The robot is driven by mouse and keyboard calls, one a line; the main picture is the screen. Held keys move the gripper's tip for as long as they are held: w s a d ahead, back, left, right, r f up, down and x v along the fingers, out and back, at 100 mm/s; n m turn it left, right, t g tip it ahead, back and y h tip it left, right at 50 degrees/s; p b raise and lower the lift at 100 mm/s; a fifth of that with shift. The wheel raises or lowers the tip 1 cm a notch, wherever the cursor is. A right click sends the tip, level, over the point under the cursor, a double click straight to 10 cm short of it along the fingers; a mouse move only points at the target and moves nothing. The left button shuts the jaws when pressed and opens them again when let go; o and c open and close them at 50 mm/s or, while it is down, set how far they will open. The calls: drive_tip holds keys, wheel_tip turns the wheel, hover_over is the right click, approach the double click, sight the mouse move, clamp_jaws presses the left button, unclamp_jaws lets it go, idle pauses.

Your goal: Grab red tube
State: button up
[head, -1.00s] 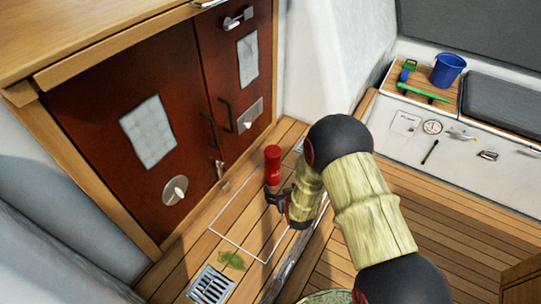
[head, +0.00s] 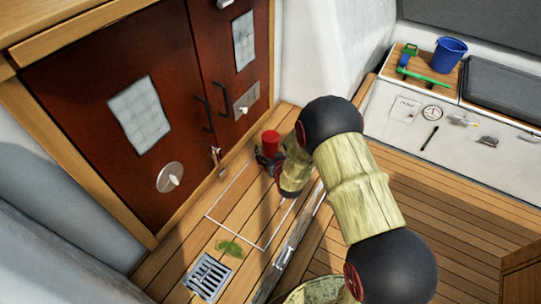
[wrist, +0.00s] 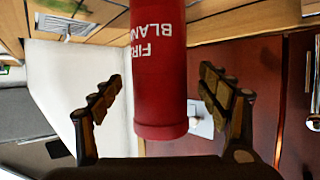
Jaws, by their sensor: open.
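The red tube (head: 271,139) stands upright on the wooden deck near the red-brown doors, its lower part hidden by my gripper (head: 268,160). In the wrist view the red tube (wrist: 158,75) appears inverted, with white lettering reading "FIRE BLAN". It lies between the two spread fingers of my gripper (wrist: 160,95), with a visible gap on each side. The fingers are open and do not appear to touch it.
Red-brown doors (head: 105,105) with handles stand behind and left of the tube. A blue bucket (head: 450,52) sits on the far right bench. Open deck extends right.

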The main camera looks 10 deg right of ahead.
drive_tip(key=shift+x, duration=0.95)
drive_tip(key=shift+c, duration=0.4)
drive_tip(key=c, duration=1.5)
drive_tip(key=shift+c, duration=0.5)
drive_tip(key=shift+r, duration=0.1)
